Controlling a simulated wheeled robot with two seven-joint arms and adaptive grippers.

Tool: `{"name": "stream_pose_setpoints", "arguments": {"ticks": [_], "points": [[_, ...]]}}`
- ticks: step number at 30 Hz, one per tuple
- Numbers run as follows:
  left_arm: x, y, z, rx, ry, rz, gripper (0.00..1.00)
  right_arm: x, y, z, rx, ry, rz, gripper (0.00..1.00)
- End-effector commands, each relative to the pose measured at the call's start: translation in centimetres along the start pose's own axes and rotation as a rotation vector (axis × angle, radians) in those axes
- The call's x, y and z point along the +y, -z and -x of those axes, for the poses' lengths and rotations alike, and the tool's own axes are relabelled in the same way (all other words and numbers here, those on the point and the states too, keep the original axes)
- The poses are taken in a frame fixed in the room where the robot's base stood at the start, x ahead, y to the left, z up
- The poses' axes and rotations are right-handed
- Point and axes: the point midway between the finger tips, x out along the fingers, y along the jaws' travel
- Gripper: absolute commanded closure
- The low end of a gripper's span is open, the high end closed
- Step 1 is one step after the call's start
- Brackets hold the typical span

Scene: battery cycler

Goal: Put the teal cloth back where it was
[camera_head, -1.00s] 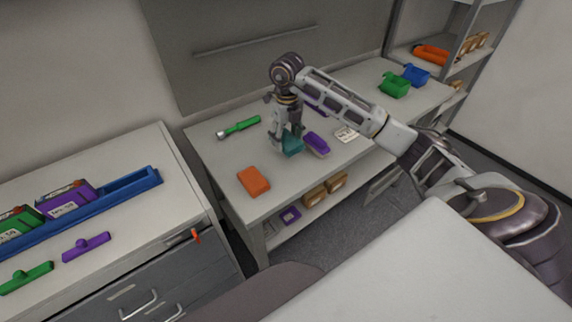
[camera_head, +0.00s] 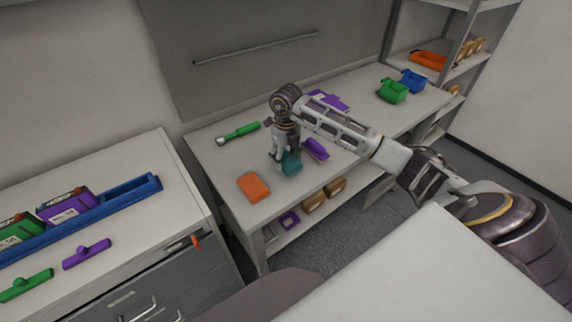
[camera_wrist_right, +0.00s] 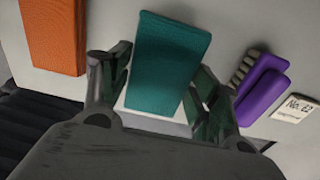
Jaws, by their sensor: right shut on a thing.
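The teal cloth (camera_head: 291,163) is a folded block near the front edge of the workbench, between an orange block and a purple brush. My right gripper (camera_head: 281,156) points down at it and is shut on it. In the right wrist view the cloth (camera_wrist_right: 168,62) stands between the two fingers of the right gripper (camera_wrist_right: 155,92), with a pale patch showing below it. I cannot tell whether the cloth touches the bench top or hangs just above it. My left gripper is not in view.
The orange block (camera_head: 253,187) lies left of the cloth and the purple brush (camera_head: 315,149) close on its right. A green-handled tool (camera_head: 240,132) lies behind. Green (camera_head: 392,91) and blue (camera_head: 412,81) bins stand at the bench's far right. The workbench (camera_head: 222,165) is bare at its left.

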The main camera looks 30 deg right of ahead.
Motion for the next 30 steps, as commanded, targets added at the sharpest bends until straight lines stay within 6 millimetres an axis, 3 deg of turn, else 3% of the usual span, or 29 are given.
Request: {"name": "stream_pose_setpoints", "arguments": {"ticks": [5,17,29,30], "points": [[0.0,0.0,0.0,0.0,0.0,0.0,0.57,0.0,0.0,-0.2,0.0,-0.001,0.0,0.57],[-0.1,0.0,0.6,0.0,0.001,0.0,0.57,0.0,0.0,-3.5,0.001,0.0,0.0,0.57],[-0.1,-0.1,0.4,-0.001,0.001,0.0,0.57,0.0,0.0,-3.9,-0.001,0.0,0.0,0.57],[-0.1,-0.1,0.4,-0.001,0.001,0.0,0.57,0.0,0.0,-3.9,0.0,0.0,0.0,0.34]]}}
